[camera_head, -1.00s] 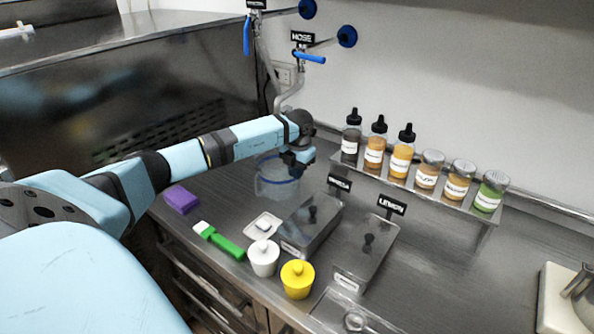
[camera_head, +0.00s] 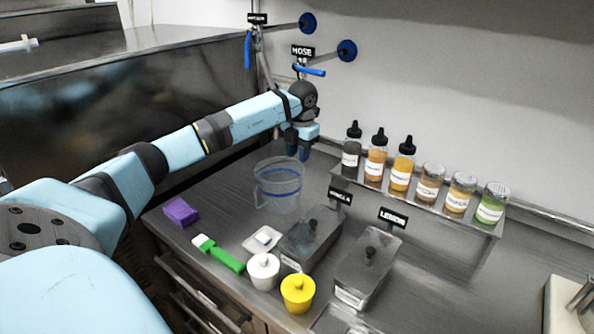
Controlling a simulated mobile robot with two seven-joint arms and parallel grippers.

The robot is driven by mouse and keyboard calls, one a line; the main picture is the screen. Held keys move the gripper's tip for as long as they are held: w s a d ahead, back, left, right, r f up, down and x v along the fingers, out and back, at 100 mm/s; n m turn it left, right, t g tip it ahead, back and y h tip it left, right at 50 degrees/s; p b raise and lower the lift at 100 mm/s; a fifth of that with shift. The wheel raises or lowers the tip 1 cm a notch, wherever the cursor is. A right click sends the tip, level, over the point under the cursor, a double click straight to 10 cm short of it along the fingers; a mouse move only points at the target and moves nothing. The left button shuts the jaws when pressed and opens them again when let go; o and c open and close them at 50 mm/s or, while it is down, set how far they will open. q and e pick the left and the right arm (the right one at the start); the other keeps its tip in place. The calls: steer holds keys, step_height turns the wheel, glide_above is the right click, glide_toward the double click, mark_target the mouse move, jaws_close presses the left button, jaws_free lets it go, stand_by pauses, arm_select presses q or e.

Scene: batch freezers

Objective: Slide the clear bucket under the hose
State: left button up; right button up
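The clear bucket (camera_head: 279,185), with a blue band and a handle on its left side, stands upright on the steel counter. My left gripper (camera_head: 297,151) points down above and slightly right of the bucket's rim, apparently clear of it. Its fingers look slightly apart, with nothing seen between them. The hose sign (camera_head: 303,52) is on the wall fitting with a blue lever (camera_head: 311,71). The hose's lower part is hidden behind my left wrist. My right gripper is out of view.
Vanilla (camera_head: 312,240) and lemon (camera_head: 368,266) steel containers stand right of the bucket. A bottle shelf (camera_head: 420,203) runs along the wall. A purple sponge (camera_head: 181,211), green brush (camera_head: 225,257), small dish (camera_head: 263,240), white pot (camera_head: 263,271) and yellow pot (camera_head: 297,293) sit near the front edge.

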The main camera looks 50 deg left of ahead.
arm_select(q)
steer(key=shift+r, duration=1.35)
